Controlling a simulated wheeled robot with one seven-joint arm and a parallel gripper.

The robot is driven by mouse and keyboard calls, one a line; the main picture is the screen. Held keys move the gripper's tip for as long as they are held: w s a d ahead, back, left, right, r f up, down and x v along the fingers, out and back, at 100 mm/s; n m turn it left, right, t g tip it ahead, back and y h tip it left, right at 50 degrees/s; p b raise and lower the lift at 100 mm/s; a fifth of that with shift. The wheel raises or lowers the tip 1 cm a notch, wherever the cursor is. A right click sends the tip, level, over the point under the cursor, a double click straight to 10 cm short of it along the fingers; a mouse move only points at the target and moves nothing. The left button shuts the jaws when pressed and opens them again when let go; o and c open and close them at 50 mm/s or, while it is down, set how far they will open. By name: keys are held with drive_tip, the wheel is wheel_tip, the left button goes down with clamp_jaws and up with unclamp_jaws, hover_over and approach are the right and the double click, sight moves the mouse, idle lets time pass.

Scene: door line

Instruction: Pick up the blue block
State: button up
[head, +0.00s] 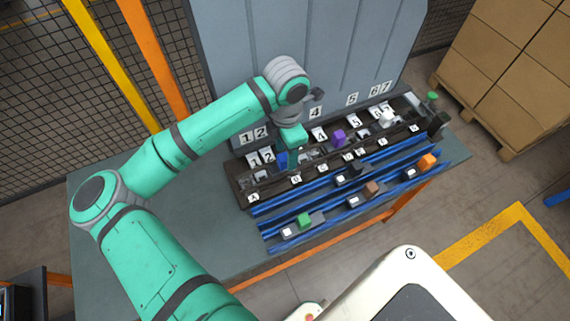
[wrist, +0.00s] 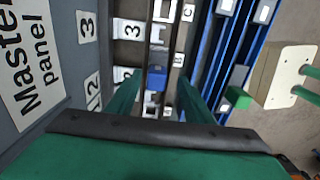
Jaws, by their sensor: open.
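The blue block (head: 282,160) stands in the dark slotted rail (head: 240,188) near its left end, just left of my gripper in the head view. My gripper (head: 294,152) is above that rail and partly hides what lies under it. In the wrist view the blue block (wrist: 154,77) appears between the two green fingers of my gripper (wrist: 158,86), with a gap on each side. The fingers are apart and hold nothing. How far the fingertips are above the block is hard to tell.
The rail also carries a purple block (head: 338,137) and a white block (head: 387,118). Blue rails in front hold carriers with green (head: 304,220), brown (head: 371,188) and orange (head: 428,161) blocks. A grey cabinet (head: 225,60) stands close behind. The table's left part (head: 185,215) is clear.

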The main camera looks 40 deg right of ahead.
sight(284, 156)
drive_tip(key=shift+w+a+f, duration=0.1)
drive_tip(key=shift+w+f, duration=0.05)
drive_tip(key=shift+f, duration=0.6)
drive_tip(key=shift+w+f, duration=0.1)
drive_tip(key=shift+f, duration=0.65)
clamp_jaws()
drive_tip(key=shift+r, duration=0.15)
